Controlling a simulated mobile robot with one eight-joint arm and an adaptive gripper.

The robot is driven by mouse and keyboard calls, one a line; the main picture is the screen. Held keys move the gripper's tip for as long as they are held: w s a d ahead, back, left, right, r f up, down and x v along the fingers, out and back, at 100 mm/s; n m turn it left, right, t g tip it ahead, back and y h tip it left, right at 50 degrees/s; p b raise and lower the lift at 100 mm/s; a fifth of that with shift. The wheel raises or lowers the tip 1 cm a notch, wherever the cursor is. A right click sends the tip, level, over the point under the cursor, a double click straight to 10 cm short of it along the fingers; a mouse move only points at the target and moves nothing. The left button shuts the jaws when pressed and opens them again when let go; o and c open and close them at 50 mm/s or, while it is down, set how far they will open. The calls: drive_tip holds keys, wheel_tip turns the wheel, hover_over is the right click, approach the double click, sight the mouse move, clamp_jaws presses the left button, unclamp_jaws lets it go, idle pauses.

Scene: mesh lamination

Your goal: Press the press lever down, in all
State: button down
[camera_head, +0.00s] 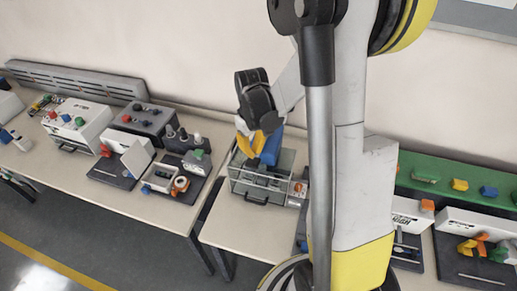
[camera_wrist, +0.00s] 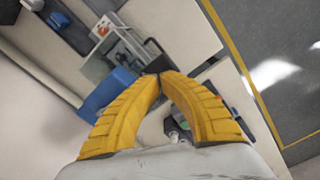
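The press (camera_head: 262,186) is a clear-walled box with a dark front handle on the middle table. A blue upright part (camera_head: 269,147), which looks like its lever, stands at its top, apparently raised. My gripper (camera_head: 243,150) has yellow fingers and is just left of the blue part, above the press. In the wrist view the fingers (camera_wrist: 160,74) curve together and meet at the tips, with nothing visible between them. The blue part (camera_wrist: 108,92) shows beside and behind the left finger there. I cannot tell whether they touch. The press (camera_wrist: 104,58) is partly hidden by the blue part.
An orange button (camera_head: 298,187) sits at the press's right side. The left table (camera_head: 75,165) holds several devices and dark trays, including one with a tape roll (camera_head: 180,184). A green board (camera_head: 450,183) with coloured blocks stands at right. My arm hides the middle right.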

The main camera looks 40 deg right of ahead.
sight(253, 160)
idle(0.4)
drive_tip(key=shift+f+b, duration=1.5)
drive_tip(key=shift+b, duration=0.1)
drive_tip(key=shift+f, duration=0.1)
wheel_tip(253, 160, down, 8)
drive_tip(key=b, duration=0.7)
drive_tip(key=shift+r, duration=0.3)
wheel_tip(253, 160, up, 13)
drive_tip(key=p, duration=0.9)
drive_tip(key=shift+r, duration=0.15)
idle(0.4)
